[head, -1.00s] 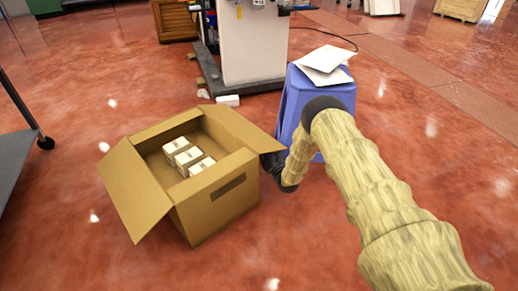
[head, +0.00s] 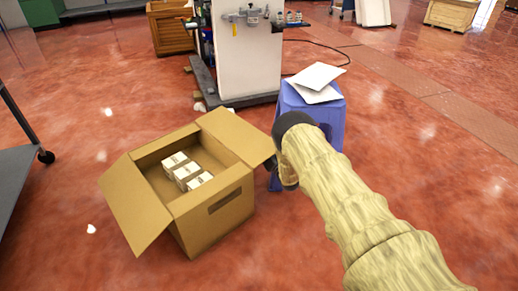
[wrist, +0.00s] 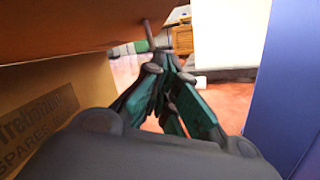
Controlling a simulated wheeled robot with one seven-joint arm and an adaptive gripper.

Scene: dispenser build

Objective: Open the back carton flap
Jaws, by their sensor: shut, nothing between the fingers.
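The open brown carton (head: 215,215) stands on the floor, left of centre in the head view. One flap (head: 137,205) slopes outward at its left, and another (head: 236,137) extends outward at its right. Which one is the back flap is not clear from the picture. My gripper is mostly hidden behind my arm in the head view, beside the right flap's outer end. In the wrist view my gripper (wrist: 163,68) is shut and empty, with teal pads. A brown flap surface (wrist: 75,25) hangs above it, and the printed carton wall (wrist: 35,125) is at left.
Small white boxes (head: 187,172) sit inside the carton. A blue stool (head: 325,115) with white sheets (head: 316,82) stands close to the right of my gripper. A white machine (head: 245,55) is behind. A grey cart (head: 20,165) stands at left. Open floor lies around the carton.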

